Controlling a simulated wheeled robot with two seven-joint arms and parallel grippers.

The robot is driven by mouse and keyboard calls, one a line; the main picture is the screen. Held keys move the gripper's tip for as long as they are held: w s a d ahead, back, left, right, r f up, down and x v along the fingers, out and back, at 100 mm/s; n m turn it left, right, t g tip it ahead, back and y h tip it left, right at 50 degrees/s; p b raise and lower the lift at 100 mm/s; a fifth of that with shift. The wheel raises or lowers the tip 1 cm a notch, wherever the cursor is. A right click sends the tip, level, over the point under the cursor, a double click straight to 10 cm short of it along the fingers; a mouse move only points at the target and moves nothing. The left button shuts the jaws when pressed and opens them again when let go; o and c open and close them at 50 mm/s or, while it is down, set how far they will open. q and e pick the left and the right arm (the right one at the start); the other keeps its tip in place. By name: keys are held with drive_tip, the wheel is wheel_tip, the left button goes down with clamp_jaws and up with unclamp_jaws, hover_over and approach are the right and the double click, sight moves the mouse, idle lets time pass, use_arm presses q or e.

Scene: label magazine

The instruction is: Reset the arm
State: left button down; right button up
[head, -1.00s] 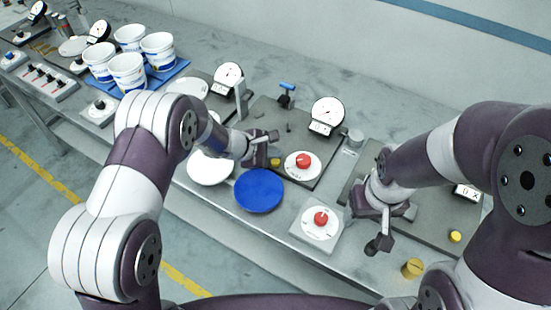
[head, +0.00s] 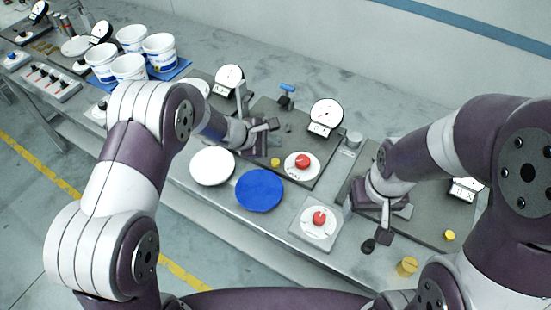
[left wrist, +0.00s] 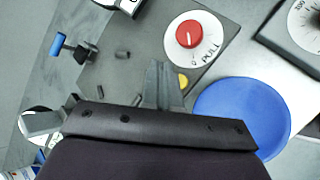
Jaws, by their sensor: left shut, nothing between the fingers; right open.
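My left gripper (head: 264,130) is above the workbench, behind the white disc and left of a red knob. In the left wrist view my left gripper (left wrist: 158,85) shows its fingers together with nothing between them. My right gripper (head: 376,242) is open and empty, low over the bench's right part, beside the right-hand red knob plate. No task object is held by either gripper.
Near the left gripper are a blue disc (head: 259,190), a white disc (head: 212,166), a red knob (head: 302,161) and a blue-handled valve (head: 287,90). A second red knob (head: 319,218) is nearer. A dial gauge (head: 325,115) stands behind. White buckets (head: 128,67) stand far left.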

idle(0.3)
use_arm(q)
drive_tip(key=s+f+m, duration=0.1)
drive_tip(key=s, duration=0.1)
drive_tip(key=s+a+f+m+g, duration=0.1)
drive_tip(key=s, duration=0.1)
drive_tip(key=s+f+m+g+y, duration=0.1)
drive_tip(key=shift+s+a, duration=0.35)
drive_tip(key=shift+s, duration=0.05)
drive_tip(key=s+a+m, duration=0.1)
drive_tip(key=s+a+m+g+y, duration=0.1)
drive_tip(key=s, duration=0.1)
drive_tip(key=s+m+g, duration=0.1)
drive_tip(key=s, duration=0.1)
drive_tip(key=shift+a+r+m+y, duration=0.3)
drive_tip(key=shift+a+r, duration=0.05)
drive_tip(key=shift+a, duration=0.05)
drive_tip(key=s+a+r+m+y, duration=0.5)
drive_tip(key=s+a+r+m, duration=0.4)
drive_tip(key=s+a, duration=0.3)
drive_tip(key=shift+s+a+r+m, duration=0.2)
drive_tip(key=shift+s+a+m, duration=0.15)
drive_tip(key=shift+a, duration=0.1)
drive_tip(key=shift+s, duration=0.1)
